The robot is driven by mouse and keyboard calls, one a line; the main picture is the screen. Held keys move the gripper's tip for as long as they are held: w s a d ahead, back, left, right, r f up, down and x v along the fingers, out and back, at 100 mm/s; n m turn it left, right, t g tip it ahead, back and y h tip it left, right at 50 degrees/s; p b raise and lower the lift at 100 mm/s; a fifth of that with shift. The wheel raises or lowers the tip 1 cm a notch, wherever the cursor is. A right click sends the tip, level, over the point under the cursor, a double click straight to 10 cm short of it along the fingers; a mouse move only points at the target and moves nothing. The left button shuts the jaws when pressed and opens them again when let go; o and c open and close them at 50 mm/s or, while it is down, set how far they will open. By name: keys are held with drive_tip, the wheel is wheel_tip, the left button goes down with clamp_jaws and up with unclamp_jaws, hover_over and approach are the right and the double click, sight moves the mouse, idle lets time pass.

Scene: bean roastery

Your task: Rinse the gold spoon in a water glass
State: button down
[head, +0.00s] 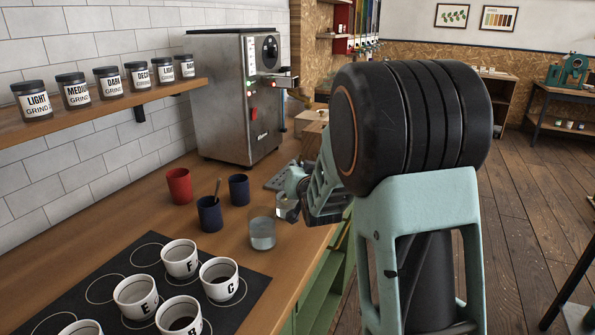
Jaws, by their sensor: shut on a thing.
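A clear water glass (262,234) stands on the wooden counter, with water in its lower part. My gripper (293,206) is just behind and right of it, over the counter's right edge. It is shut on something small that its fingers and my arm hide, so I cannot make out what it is. Beside the fingertips a second clear glass (282,204) seems to show, partly covered. A dark spoon handle (218,187) sticks up from a blue cup (209,214) left of the water glass; its colour does not read as gold. No gold spoon shows clearly.
A red cup (179,186) and another blue cup (239,188) stand behind. Several white lettered bowls (181,258) sit on a black mat (252,285) in front. A steel machine (232,95) stands at the back. A shelf (100,106) with jars runs along the left wall.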

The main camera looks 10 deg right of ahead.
drive_tip(key=shift+f, duration=0.15)
drive_tip(key=shift+f+b, duration=0.3)
drive_tip(key=shift+b, duration=0.45)
drive_tip(key=shift+r, duration=0.15)
drive_tip(key=shift+r, duration=0.35)
drive_tip(key=shift+f+b, duration=0.2)
drive_tip(key=shift+b, duration=0.1)
drive_tip(key=shift+f+b, duration=0.3)
drive_tip(key=shift+b, duration=0.25)
drive_tip(key=shift+r, duration=0.1)
